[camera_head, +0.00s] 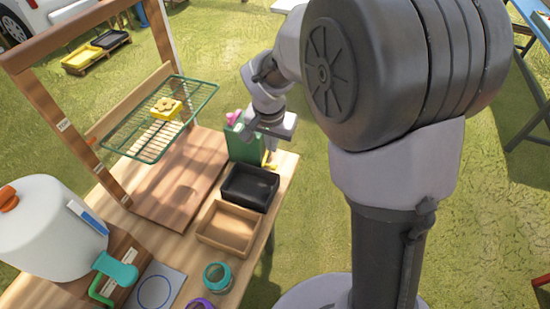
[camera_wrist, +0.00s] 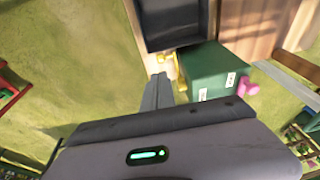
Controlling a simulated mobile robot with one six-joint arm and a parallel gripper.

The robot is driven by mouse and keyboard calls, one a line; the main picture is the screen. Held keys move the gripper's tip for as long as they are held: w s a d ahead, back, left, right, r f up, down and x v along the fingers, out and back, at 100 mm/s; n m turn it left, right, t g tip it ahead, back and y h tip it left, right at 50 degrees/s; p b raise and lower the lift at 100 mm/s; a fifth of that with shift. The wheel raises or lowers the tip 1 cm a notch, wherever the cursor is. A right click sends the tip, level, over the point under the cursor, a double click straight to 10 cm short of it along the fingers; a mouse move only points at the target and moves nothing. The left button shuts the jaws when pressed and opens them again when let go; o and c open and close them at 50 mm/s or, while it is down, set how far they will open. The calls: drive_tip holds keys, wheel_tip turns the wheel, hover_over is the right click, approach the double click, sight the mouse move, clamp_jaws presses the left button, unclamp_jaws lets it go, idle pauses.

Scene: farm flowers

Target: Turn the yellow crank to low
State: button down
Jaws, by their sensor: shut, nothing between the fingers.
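The yellow crank (camera_wrist: 179,72) is on the side of a green box (camera_wrist: 216,66), near the table edge in the wrist view. The crank also shows small in the head view (camera_head: 268,164), low on the right side of the green box (camera_head: 243,147). Two white labels are on the box, too small to read. My gripper (camera_wrist: 158,78) is shut and empty. Its fingertips are just left of the crank in the wrist view; I cannot tell whether they touch it. In the head view my gripper (camera_head: 272,150) points down beside the box.
A pink knob (camera_wrist: 247,87) sticks out of the green box. A black tray (camera_head: 250,187) and a wooden tray (camera_head: 228,227) are in front of it. A green wire rack (camera_head: 152,148) stands to the left. Open grass lies right of the table.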

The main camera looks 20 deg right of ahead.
sight(274, 165)
drive_tip(key=b+x, duration=0.4)
drive_tip(key=x, duration=0.7)
drive_tip(key=shift+f, duration=0.1)
